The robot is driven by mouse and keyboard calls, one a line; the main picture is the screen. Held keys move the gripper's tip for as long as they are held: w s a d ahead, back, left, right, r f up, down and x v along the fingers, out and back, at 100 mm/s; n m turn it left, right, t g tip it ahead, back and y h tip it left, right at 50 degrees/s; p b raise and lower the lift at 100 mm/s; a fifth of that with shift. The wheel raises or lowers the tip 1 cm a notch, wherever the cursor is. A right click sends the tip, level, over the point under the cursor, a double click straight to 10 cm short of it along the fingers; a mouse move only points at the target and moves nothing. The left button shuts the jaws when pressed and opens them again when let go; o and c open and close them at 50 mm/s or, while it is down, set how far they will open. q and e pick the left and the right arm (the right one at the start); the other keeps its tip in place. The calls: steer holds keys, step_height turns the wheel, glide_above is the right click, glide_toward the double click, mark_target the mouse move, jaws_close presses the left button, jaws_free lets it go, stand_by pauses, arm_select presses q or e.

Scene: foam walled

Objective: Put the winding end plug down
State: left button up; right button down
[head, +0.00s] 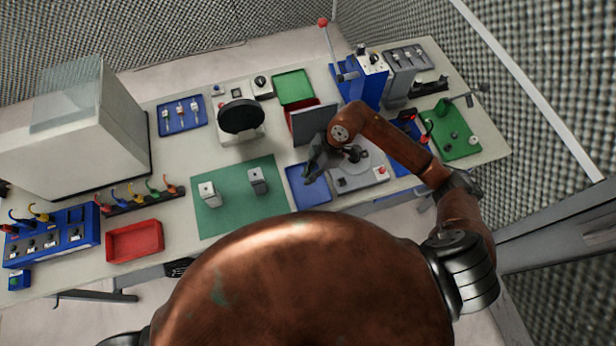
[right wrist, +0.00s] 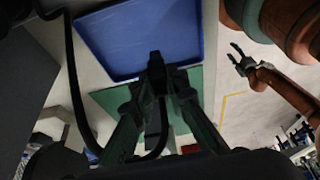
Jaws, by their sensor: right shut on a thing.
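The winding end plug (right wrist: 156,66) is a small black piece between the fingertips of my right gripper (right wrist: 160,84) in the right wrist view. A black lead hangs from it and curves back below. My right gripper (head: 311,170) is shut on the plug, at the blue tray (head: 312,194) in the head view. The tray (right wrist: 125,38) also shows just beyond the plug in the right wrist view; whether the plug touches it I cannot tell. In the head view the plug is too small to make out. My left gripper (right wrist: 241,62) shows open and empty in the right wrist view, away from the table.
A green mat (head: 232,215) with two small grey blocks lies left of the tray. A red tray (head: 134,241) and a lead rack (head: 140,198) are farther left.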

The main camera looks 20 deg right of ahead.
steer(key=shift+w+f, duration=0.6)
steer(key=shift+f, duration=1.6)
steer(key=c, duration=1.9)
jaws_free()
steer(key=v, duration=1.2)
